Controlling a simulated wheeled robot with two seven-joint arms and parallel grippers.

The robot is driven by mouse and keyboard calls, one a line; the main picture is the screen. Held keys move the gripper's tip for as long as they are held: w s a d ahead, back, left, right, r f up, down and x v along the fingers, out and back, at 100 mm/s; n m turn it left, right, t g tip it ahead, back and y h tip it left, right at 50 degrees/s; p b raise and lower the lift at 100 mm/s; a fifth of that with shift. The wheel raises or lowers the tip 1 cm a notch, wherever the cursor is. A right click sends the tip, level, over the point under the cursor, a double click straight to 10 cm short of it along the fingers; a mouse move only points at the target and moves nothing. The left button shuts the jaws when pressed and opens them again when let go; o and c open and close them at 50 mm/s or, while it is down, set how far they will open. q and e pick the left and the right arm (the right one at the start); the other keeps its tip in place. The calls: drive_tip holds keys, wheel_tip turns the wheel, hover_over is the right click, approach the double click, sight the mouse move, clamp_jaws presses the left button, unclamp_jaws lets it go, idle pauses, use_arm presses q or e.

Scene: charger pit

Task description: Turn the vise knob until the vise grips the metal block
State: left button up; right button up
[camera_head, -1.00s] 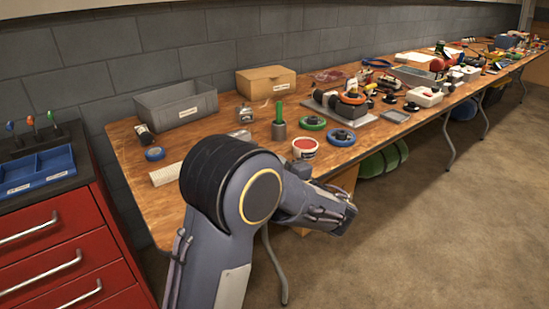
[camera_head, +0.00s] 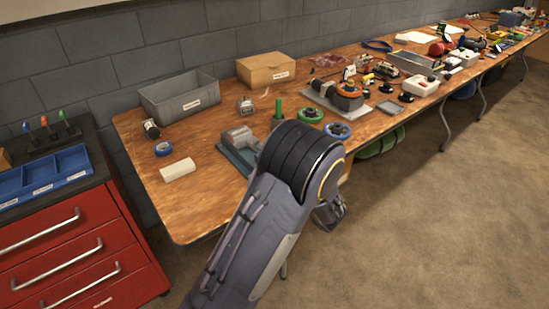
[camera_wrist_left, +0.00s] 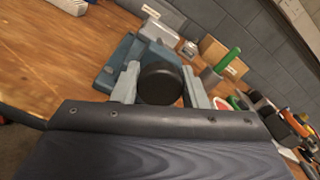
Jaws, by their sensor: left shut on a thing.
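The vise (camera_head: 238,148), with a teal base and grey upper parts, stands near the bench's front edge, its right side hidden behind my left arm. In the left wrist view its teal body (camera_wrist_left: 119,52) lies just beyond my fingers. The round black vise knob (camera_wrist_left: 160,83) sits between the two grey fingers of my left gripper (camera_wrist_left: 162,86), which is shut on it. I cannot tell the metal block apart from the grey vise parts. My right gripper is not in view.
On the wooden bench (camera_head: 200,215), a white block (camera_head: 178,169) and blue tape roll (camera_head: 163,149) lie left of the vise. A grey bin (camera_head: 180,97) and cardboard box (camera_head: 266,69) stand behind. A green post (camera_head: 278,107) is close by. A red cabinet (camera_head: 70,240) stands left.

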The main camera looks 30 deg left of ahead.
use_arm(q)
drive_tip(key=shift+m+p, duration=0.8)
drive_tip(key=shift+m, duration=0.1)
drive_tip(key=shift+f, duration=0.1)
drive_tip(key=shift+d, duration=0.1)
drive_tip(key=o, duration=1)
drive_tip(key=shift+c, duration=0.2)
drive_tip(key=v, duration=0.7)
drive_tip(key=shift+d, duration=0.4)
drive_tip(key=shift+s, duration=0.15)
